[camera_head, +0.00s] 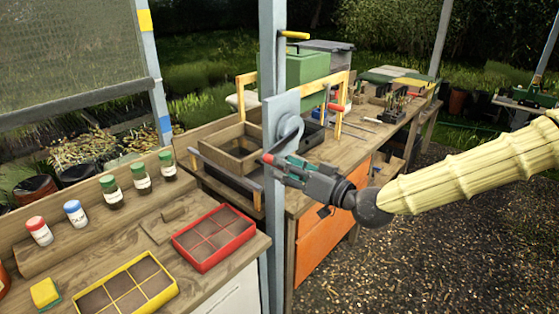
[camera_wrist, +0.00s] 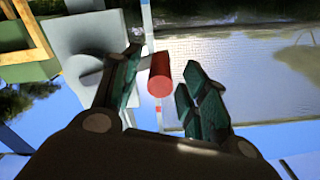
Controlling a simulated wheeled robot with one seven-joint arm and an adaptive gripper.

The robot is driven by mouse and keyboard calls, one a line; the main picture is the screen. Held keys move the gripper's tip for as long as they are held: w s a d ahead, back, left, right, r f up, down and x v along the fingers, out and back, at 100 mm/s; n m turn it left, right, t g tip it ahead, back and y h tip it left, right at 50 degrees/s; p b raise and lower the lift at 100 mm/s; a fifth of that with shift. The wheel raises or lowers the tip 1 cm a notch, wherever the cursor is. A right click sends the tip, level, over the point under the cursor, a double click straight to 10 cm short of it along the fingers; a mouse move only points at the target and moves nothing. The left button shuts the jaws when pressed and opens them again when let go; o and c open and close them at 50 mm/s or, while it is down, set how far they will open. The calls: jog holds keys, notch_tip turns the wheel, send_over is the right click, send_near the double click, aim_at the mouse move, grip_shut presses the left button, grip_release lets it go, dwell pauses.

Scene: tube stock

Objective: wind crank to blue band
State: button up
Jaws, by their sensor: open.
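The crank is on a grey plate (camera_head: 281,112) fixed to the upright post. It has a grey hub (camera_head: 290,127) and a red handle (camera_head: 268,158). My gripper (camera_head: 284,165) is at the handle, its teal fingers open. In the wrist view the red handle (camera_wrist: 160,76) lies between the parted fingers of my gripper (camera_wrist: 160,90), with a gap visible on the right side. The blue band (camera_head: 165,124) is low on the pale post at the left, beside the mesh screen (camera_head: 75,50). A yellow band (camera_head: 145,20) is higher on that post.
The wooden bench (camera_head: 225,262) at front left holds a red tray (camera_head: 243,228), a yellow tray (camera_head: 170,284) and several capped jars. A wooden box (camera_head: 228,150) stands behind the post (camera_head: 272,235). Gravel floor (camera_head: 430,250) is open at the right.

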jog(key=shift+p+x, duration=0.4)
jog(key=shift+x, duration=1.1)
grip_shut()
